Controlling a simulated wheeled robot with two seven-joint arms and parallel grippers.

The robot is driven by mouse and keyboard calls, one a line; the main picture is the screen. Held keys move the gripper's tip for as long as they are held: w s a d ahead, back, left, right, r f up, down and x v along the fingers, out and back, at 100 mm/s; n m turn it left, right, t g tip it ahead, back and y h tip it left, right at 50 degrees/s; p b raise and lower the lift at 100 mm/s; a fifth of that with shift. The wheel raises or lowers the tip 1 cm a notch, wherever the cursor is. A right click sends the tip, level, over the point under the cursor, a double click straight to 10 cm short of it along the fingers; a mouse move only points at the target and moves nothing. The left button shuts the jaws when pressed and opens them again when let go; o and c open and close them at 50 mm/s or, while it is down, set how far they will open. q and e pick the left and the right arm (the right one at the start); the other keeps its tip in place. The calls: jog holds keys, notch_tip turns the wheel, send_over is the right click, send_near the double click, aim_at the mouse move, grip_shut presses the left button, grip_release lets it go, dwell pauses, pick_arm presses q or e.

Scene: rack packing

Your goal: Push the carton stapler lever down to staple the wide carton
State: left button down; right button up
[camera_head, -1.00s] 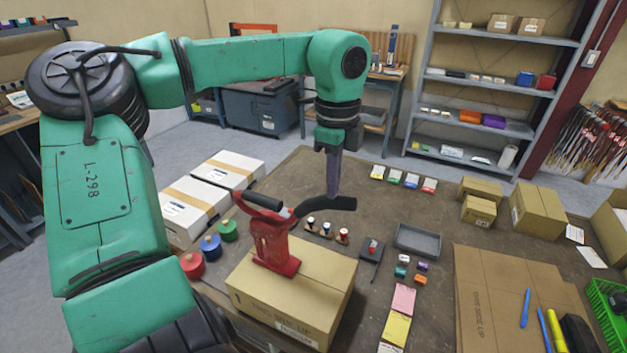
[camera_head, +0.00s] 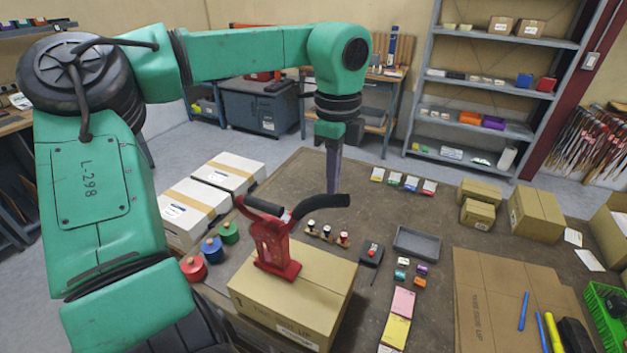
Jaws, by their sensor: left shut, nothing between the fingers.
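The wide carton (camera_head: 293,313) is a closed brown box at the front of the table. The red carton stapler (camera_head: 276,252) stands upright on its top. The stapler's lever has a curved black grip (camera_head: 320,204) that reaches out to the right above the carton. My left gripper (camera_head: 332,190) comes down from above, shut and empty. Its fingertips appear at the right part of the black grip; I cannot tell whether they touch it. Whether a staple is in the carton is hidden under the stapler. My right gripper is not in view.
Red, blue and green round items (camera_head: 211,249) stand left of the carton. Small spools (camera_head: 326,233) and a grey tray (camera_head: 417,243) lie to its right. White boxes (camera_head: 190,207) are at the left; flat cardboard (camera_head: 497,294) is at the right. Bare tabletop lies behind the spools.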

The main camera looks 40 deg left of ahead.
pick_arm(q)
notch_tip(320, 180, up, 3)
jog(key=shift+d+r+p, duration=0.1)
jog(key=shift+p, duration=0.75)
jog(key=shift+r+p, duration=0.85)
jog(key=shift+r, duration=0.4)
jog(key=shift+f, duration=0.1)
